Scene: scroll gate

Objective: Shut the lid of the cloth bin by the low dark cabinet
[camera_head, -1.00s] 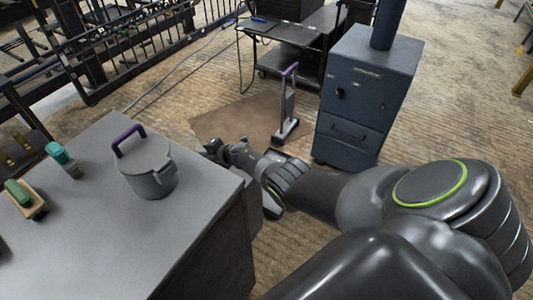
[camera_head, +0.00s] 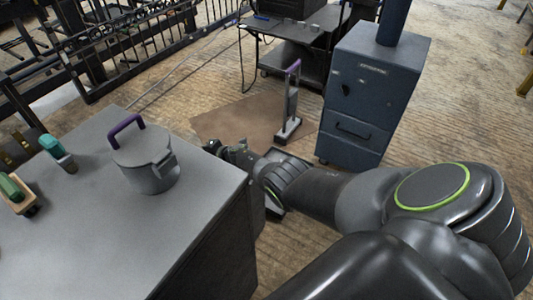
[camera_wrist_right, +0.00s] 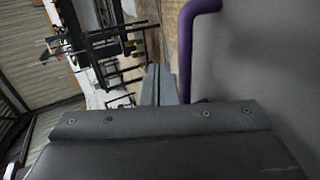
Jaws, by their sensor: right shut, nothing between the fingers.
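The low dark cabinet (camera_head: 228,245) with a grey top stands at the left. Beside its right edge, a grey-rimmed thing (camera_head: 297,158), perhaps the cloth bin, shows behind my right arm; the arm hides most of it, and I cannot make out its lid. My right gripper (camera_head: 213,146) is at the cabinet's far right corner. In the right wrist view the gripper (camera_wrist_right: 160,85) is shut and empty, close beside a purple handle (camera_wrist_right: 185,45) on a broad grey surface (camera_wrist_right: 265,60). I cannot tell whether they touch. My left gripper is not in view.
Beyond lie a brown mat (camera_head: 235,118), an upright purple-handled stand (camera_head: 291,105), a blue-grey metal cabinet (camera_head: 365,100) and a dark cart (camera_head: 300,50).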

